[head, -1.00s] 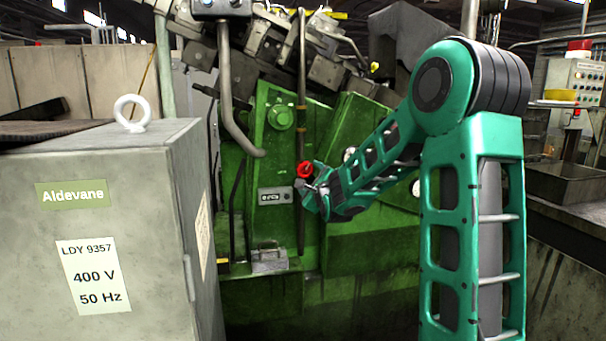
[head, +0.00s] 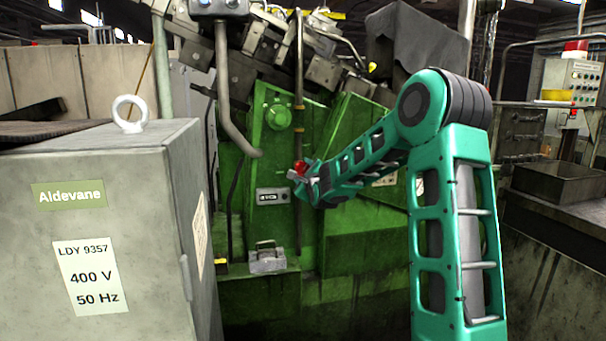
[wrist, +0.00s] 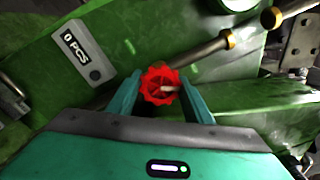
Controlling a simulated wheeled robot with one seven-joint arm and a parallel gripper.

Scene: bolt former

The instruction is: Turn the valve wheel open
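A pipe (wrist: 195,60) runs diagonally behind the wheel.
The green machine (head: 355,230) stands behind the wheel, with a "PCS" counter (head: 272,196) to the left. A grey cabinet (head: 90,230) fills the left foreground. A vertical pipe (head: 299,100) rises above the wheel. A padlock-like grey box (head: 267,260) sits lower left.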

